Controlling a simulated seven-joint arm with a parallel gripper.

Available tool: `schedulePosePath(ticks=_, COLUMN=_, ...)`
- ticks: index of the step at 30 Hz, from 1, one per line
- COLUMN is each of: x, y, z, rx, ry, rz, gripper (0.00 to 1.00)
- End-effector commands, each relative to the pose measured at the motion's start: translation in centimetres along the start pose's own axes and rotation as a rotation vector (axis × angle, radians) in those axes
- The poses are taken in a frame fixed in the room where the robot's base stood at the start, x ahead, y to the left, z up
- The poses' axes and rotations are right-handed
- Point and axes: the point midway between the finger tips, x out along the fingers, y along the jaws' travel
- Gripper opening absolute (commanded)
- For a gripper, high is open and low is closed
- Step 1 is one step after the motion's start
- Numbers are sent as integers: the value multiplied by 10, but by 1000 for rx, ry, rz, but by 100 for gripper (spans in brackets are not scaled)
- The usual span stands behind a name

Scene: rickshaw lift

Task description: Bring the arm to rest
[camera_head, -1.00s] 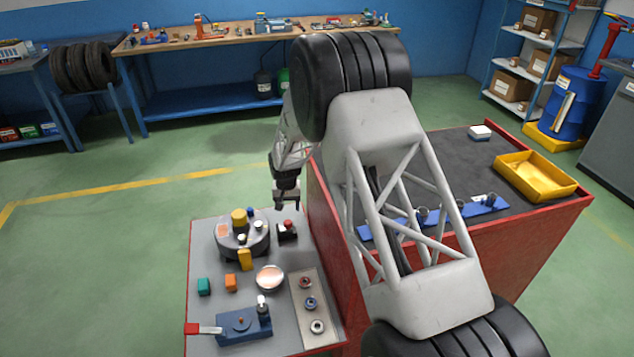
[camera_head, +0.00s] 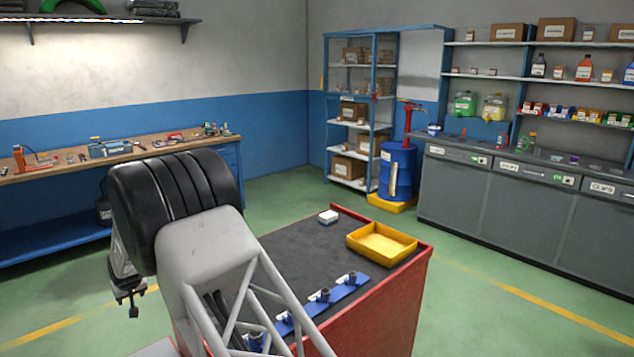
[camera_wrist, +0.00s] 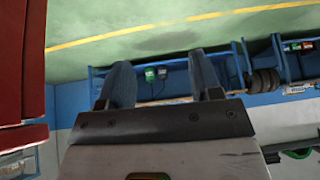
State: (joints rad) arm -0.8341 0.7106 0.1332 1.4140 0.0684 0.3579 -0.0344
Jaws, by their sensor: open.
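My arm rises from the bottom of the head view, with a pale truss link and a black ribbed joint. It bends down at the left to my gripper (camera_head: 133,312), which is small and dark there. The gripper hangs left of the red cart (camera_head: 384,327), apart from it. In the wrist view my gripper (camera_wrist: 163,80) has its two blue-grey fingers spread wide, with nothing between them. That view looks over the green floor (camera_wrist: 130,45) toward the workbench, and the picture is upside down. The red cart (camera_wrist: 22,70) fills its left edge.
The cart's dark top carries a yellow tray (camera_head: 405,253), a white box (camera_head: 329,217) and a blue rack (camera_head: 335,299) with several dark fittings. A workbench (camera_head: 60,171), shelves (camera_head: 350,125), a blue drum (camera_head: 398,173) and grey cabinets (camera_head: 456,198) line the walls. Open floor lies between.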

Motion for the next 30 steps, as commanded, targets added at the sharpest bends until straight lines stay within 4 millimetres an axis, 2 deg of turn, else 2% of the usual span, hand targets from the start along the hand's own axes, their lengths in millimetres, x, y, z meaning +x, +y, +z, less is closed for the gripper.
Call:
schedulePosePath(ticks=1, x=-13, y=8, z=-8, rx=-4, ry=22, rz=4, gripper=59)
schedulePosePath(ticks=7, x=-62, y=45, z=-27, rx=-11, ry=81, rz=23, gripper=59)
schedulePosePath(ticks=13, x=-125, y=93, z=-33, rx=-1, ry=117, rz=51, gripper=59)
schedulePosePath(ticks=20, x=-192, y=146, z=-14, rx=42, ry=100, rz=80, gripper=59)
schedulePosePath(ticks=30, x=-288, y=211, z=36, rx=120, ry=54, rz=119, gripper=59)
